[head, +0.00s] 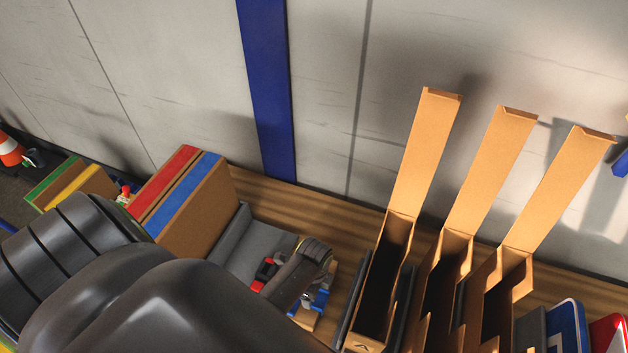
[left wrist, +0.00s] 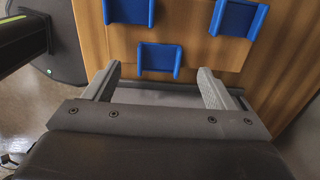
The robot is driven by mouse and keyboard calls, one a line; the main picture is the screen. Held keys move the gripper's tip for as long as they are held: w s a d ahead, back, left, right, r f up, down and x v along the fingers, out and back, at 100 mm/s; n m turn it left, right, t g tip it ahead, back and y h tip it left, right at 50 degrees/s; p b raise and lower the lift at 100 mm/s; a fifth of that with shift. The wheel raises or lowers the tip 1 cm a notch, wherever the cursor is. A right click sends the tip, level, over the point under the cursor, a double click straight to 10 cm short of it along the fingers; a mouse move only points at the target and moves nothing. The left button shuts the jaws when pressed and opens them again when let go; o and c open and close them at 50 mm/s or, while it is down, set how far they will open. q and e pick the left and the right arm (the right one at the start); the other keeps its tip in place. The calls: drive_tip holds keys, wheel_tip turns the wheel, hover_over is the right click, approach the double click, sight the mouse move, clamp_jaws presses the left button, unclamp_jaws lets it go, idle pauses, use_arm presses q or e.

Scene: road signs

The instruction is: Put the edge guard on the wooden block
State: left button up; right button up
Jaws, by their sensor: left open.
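In the left wrist view, a pale wooden block or board (left wrist: 190,55) lies on the brown wooden table. Three blue pieces, which look like edge guards, are on it: one upper left (left wrist: 128,10), one upper right (left wrist: 238,18) and one nearest (left wrist: 160,60). My left gripper (left wrist: 158,72) is open and empty, its fingers apart on either side of the nearest blue piece in the picture; contact cannot be told. In the head view, a blue piece (head: 320,299) and some pale wood show beside a dark grey part; my arm hides much there. My right gripper is not in view.
Several tall open cardboard boxes (head: 378,270) stand on the table (head: 310,213) to the right, with road signs (head: 568,325) beyond. Cardboard boxes with red and blue stripes (head: 200,215) stand left of a grey slab (head: 258,250). A grey wall is behind.

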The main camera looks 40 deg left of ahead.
use_arm(q)
wheel_tip(320, 180, up, 9)
drive_tip(key=shift+r, duration=0.15)
idle(0.8)
